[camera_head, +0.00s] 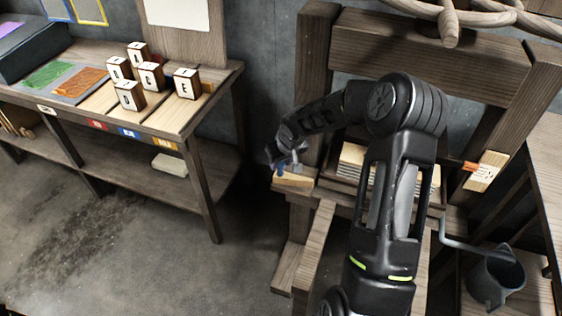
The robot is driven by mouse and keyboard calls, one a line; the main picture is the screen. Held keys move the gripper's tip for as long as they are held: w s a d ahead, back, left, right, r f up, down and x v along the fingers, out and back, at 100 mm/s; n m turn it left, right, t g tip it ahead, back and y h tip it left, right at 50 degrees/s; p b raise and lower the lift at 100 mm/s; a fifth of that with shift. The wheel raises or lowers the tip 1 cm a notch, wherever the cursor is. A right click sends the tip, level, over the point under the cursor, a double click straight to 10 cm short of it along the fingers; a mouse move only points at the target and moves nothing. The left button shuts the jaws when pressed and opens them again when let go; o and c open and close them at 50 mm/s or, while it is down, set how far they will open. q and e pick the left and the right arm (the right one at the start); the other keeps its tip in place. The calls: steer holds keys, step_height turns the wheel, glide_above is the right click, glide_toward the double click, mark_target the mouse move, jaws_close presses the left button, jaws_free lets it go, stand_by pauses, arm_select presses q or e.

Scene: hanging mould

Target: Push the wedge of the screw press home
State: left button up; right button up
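The screw press is a dark wooden frame (430,55) at the right, with a stack of pale boards or sheets (352,160) between its posts. A pale wooden block (293,181), which looks like the wedge, sticks out at the foot of the left post. My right arm reaches up across the press and bends left. My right gripper (286,158) is just above this block, close to it or touching; I cannot tell which. Its fingers are small and partly hidden, so its opening is unclear. My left gripper is out of view.
A pale marked piece (487,171) sits on the right post beside an orange rod (462,164). A grey jug (495,278) stands at lower right. A wooden table (185,112) with several lettered blocks (151,77) stands left. Open floor lies between table and press.

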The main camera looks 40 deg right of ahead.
jaws_close()
stand_by(1.0)
